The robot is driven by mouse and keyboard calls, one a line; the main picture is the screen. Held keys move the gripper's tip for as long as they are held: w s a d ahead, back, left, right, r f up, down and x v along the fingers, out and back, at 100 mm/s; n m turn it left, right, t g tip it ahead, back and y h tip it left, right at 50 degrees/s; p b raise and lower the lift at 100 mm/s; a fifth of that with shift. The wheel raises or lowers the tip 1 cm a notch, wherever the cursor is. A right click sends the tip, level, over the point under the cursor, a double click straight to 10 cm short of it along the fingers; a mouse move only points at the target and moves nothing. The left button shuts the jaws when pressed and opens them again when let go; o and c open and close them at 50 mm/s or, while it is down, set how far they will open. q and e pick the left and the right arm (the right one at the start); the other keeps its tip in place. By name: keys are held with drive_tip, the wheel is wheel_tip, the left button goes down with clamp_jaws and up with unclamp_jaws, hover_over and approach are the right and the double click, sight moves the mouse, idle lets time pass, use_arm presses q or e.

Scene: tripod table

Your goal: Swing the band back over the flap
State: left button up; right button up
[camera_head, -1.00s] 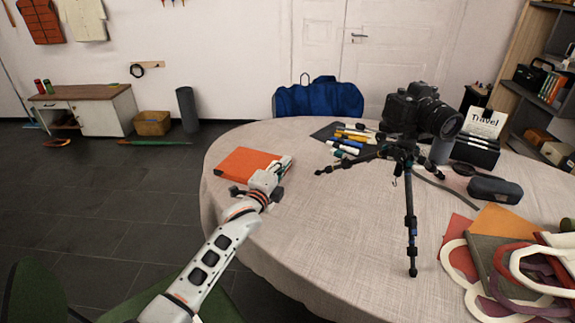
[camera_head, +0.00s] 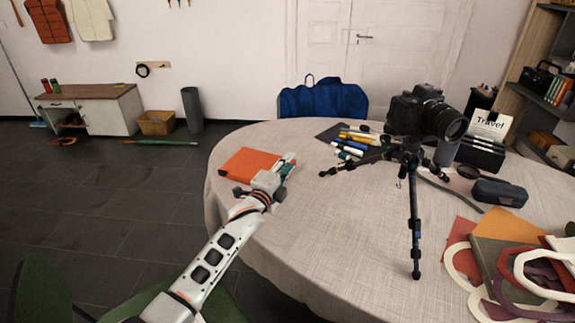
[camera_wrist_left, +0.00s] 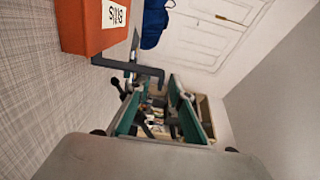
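In the left wrist view the box (camera_wrist_left: 88,28) shows close up at upper left, with a white label reading "Bills". A dark bent band (camera_wrist_left: 130,68) sticks out from its side, and its far end bends over near my fingertips. I cannot make out the flap. My left gripper (camera_head: 287,165) is at the box's right edge. In the wrist view its green-padded fingers (camera_wrist_left: 157,105) are apart; I cannot tell whether they touch the band. My right gripper is not in view.
A camera on a tripod (camera_head: 414,215) stands on the table (camera_head: 330,235) right of the gripper. Markers (camera_head: 358,138) lie behind. A glasses case (camera_head: 497,192) and coloured cut-outs (camera_head: 520,265) lie at right. The tabletop between box and tripod is clear.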

use_arm(q)
drive_tip(key=v, duration=0.7)
drive_tip(key=shift+s, duration=0.25)
